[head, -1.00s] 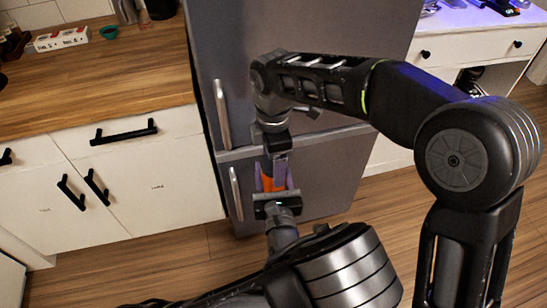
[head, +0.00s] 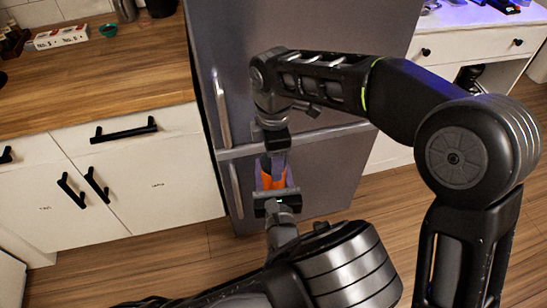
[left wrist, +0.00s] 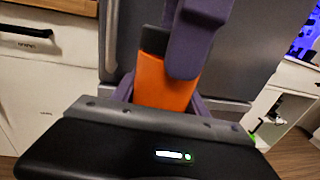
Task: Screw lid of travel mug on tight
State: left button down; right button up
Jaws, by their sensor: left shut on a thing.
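The travel mug has an orange body (head: 271,181) and a dark top part, seemingly the lid (left wrist: 154,40). It is in front of the fridge and looks roughly upright. My left gripper (head: 274,190) comes from below with purple fingers shut on the orange body; its black housing fills the bottom of the left wrist view. My right gripper (head: 277,158) points down from above at the mug's top. One of its purple fingers (left wrist: 190,40) covers part of the lid and body. Its other finger is not clear, so its grip on the lid cannot be told.
The grey fridge (head: 325,175) stands close behind the mug, with vertical handles (head: 221,110) on its left. White cabinets (head: 150,190) under a wooden counter (head: 110,85) are at left. A white desk (head: 480,45) is at right. The wooden floor (head: 170,265) in front is clear.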

jog(key=shift+o, duration=0.2)
jog(key=m, duration=1.1)
jog(key=shift+c, duration=0.2)
jog(key=shift+o, duration=0.2)
jog(key=m, duration=0.8)
jog(key=shift+f+m, duration=0.1)
jog(key=shift+m, duration=0.3)
jog(key=shift+c, duration=0.2)
jog(key=o, duration=1.6)
jog(key=shift+c, duration=0.2)
jog(key=shift+r, duration=2.3)
